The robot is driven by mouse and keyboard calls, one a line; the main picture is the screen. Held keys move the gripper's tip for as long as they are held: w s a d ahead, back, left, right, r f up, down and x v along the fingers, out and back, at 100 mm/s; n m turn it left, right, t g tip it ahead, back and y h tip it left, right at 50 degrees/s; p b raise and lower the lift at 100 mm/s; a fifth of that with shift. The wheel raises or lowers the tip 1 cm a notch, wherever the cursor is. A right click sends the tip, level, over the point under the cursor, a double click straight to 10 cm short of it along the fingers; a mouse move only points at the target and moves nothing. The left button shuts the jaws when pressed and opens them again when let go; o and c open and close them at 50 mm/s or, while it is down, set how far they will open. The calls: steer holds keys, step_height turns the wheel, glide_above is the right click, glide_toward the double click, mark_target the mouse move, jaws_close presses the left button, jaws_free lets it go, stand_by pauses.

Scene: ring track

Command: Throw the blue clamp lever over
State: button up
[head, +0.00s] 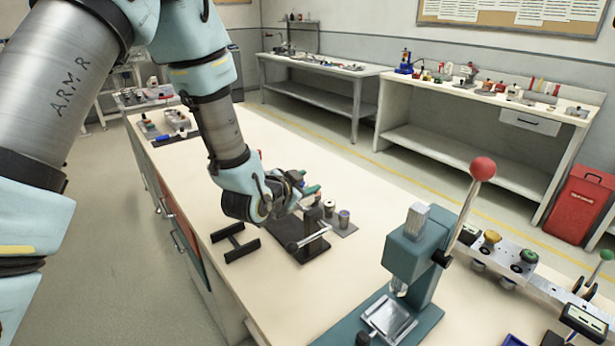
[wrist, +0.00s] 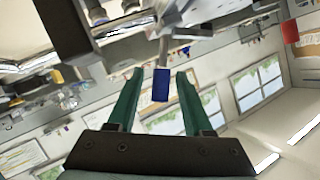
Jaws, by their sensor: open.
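The blue lever handle (wrist: 161,86) shows in the wrist view at the end of a thin grey shaft. It stands between the two green fingers of my gripper (wrist: 160,76), with a gap on either side. My gripper is open and not closed on it. In the head view my gripper (head: 308,190) is low over the bench, at the dark clamp fixture (head: 311,222) with a silver bar. The blue handle cannot be made out in the head view; my wrist and fingers cover that area.
Small cylinders (head: 344,219) stand on a grey plate just right of the fixture. A black H-shaped frame (head: 235,243) lies to its left. A teal press (head: 413,258) with a red-knobbed lever stands nearer, on the right. Bare bench top (head: 375,205) lies beyond.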

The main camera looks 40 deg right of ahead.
steer(key=shift+w+d+f, duration=0.1)
steer(key=shift+d+f, duration=0.05)
steer(key=shift+d, duration=0.15)
steer(key=shift+c, duration=0.4)
jaws_close()
